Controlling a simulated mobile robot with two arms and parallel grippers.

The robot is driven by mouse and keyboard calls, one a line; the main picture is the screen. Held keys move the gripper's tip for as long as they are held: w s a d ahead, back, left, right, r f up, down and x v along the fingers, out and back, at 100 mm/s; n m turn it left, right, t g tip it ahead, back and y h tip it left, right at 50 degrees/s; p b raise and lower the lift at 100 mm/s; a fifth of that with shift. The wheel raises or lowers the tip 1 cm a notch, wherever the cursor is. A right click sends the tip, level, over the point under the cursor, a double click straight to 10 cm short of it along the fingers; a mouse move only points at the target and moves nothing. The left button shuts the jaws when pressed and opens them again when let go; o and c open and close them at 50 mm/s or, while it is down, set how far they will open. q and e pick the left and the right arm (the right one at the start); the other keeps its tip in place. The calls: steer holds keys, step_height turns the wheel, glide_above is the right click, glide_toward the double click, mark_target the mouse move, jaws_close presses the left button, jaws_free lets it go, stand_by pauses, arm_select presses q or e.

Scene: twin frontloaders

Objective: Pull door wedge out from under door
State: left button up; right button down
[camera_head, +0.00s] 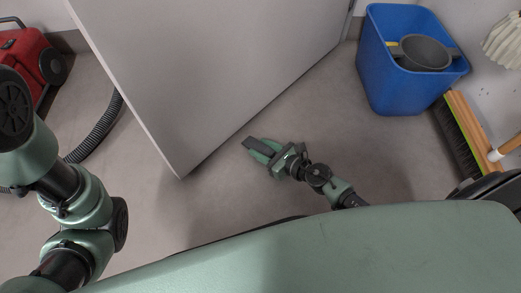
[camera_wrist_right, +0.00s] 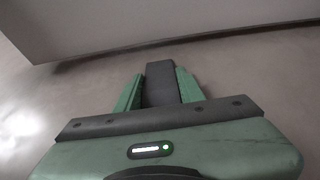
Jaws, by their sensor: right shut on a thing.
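A dark grey door wedge (camera_head: 252,144) is between the fingers of my right gripper (camera_head: 262,150), just in front of the door (camera_head: 200,75). In the right wrist view, the wedge (camera_wrist_right: 160,82) lies lengthwise between the two green fingers (camera_wrist_right: 158,92), which are shut on it. Its far end points at the door's bottom edge (camera_wrist_right: 150,38); whether it still reaches under the door I cannot tell for sure. My left arm comes in from the left in the head view, but its gripper is not in view.
A blue bin (camera_head: 390,85) with a grey pot (camera_head: 424,52) in it stands at the back right. A broom (camera_head: 470,130) lies beside it. A red machine (camera_head: 30,55) and a black hose (camera_head: 95,130) are at the left. The floor around my right gripper is clear.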

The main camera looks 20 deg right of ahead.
steer(key=c, duration=0.8)
jaws_free()
steer(key=shift+p+v, duration=0.5)
steer(key=shift+v, duration=3.4)
steer(key=shift+d, duration=0.1)
